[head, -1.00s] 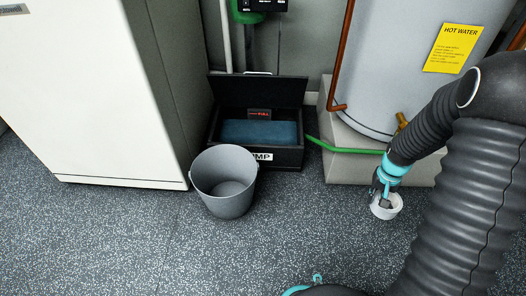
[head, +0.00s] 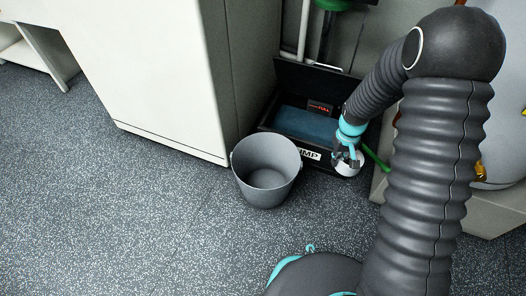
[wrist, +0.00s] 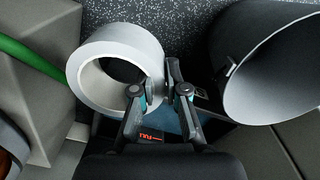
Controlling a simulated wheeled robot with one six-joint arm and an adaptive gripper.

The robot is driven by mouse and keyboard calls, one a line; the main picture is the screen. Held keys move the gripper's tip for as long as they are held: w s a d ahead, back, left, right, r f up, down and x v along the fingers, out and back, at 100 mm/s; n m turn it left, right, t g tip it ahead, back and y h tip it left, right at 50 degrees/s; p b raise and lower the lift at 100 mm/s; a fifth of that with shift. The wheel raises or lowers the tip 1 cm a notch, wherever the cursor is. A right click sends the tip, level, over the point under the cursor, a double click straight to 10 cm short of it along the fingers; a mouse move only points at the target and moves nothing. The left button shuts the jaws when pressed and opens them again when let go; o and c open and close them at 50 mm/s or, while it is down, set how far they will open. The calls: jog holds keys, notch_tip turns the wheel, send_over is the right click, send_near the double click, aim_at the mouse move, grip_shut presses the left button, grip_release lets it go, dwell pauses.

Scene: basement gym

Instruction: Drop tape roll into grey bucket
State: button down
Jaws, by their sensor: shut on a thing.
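The white tape roll (head: 347,164) is held by my gripper (head: 350,156), to the right of the grey bucket in the head view. In the wrist view my gripper (wrist: 160,92) is shut on the wall of the tape roll (wrist: 91,50), with one finger inside its hole. The grey bucket (head: 266,188) stands upright on the floor, and the visible part of its inside is empty. It also shows in the wrist view (wrist: 262,85) at the right, apart from the roll.
An open black sump box (head: 290,148) with a blue inside stands behind the bucket. A white cabinet (head: 150,75) stands at the back left. A green hose (head: 374,158) runs right from the box. The speckled floor (head: 130,220) at the front left is clear.

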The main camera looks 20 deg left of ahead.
jog(key=s+a+r+n+p, duration=0.15)
jog(key=a+n, duration=0.25)
jog(key=a, duration=0.4)
jog(key=s+a+n, duration=0.3)
jog(key=a, duration=0.4)
jog(key=s+a+n, duration=0.2)
jog(key=a+n, duration=0.2)
jog(key=a, duration=0.4)
jog(key=f+b, duration=0.1)
jog(key=f, duration=0.1)
jog(key=f+b, duration=0.2)
jog(key=f, duration=0.1)
jog(key=shift+s+f, duration=0.2)
jog(key=shift+f, duration=0.15)
jog(key=c, duration=1.1)
grip_release()
jog(key=shift+r, duration=0.1)
notch_tip(320, 180, up, 12)
jog(key=shift+f, duration=0.1)
